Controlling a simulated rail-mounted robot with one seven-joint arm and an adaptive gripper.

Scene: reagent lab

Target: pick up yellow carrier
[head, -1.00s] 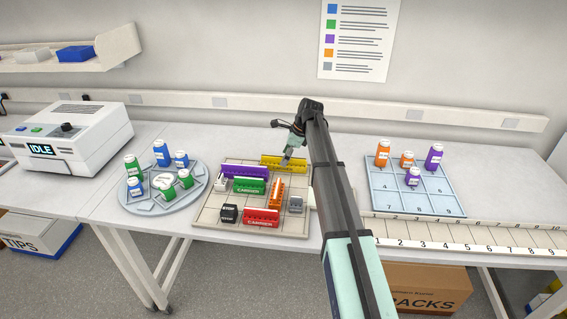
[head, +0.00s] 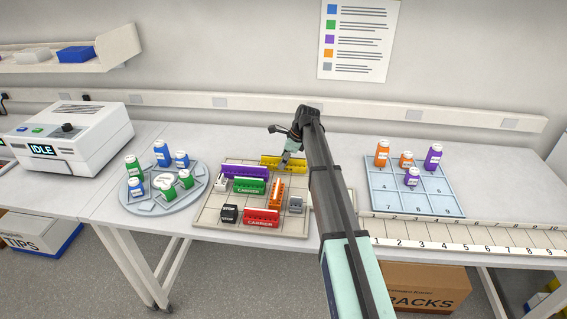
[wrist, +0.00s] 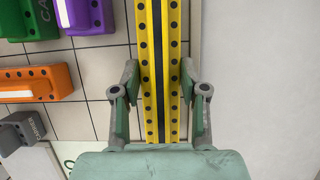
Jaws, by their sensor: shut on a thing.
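The yellow carrier (head: 278,162) lies at the back right of the gridded tray (head: 208,214). In the wrist view the yellow carrier (wrist: 152,62) is a long yellow bar with black holes and a dark central groove. My gripper (head: 286,160) is at the right part of the carrier. In the wrist view the two fingers of my gripper (wrist: 160,82) stand on either side of the bar and are shut on it. The carrier looks still level on the tray; any gap beneath it cannot be seen.
Purple (head: 246,173), green (head: 249,186), orange (head: 276,192) and red (head: 261,216) carriers share the tray, with a black stop block (head: 229,213) and grey blocks. A round bottle rack (head: 150,205) stands left. A blue numbered tray (head: 410,190) with bottles stands right.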

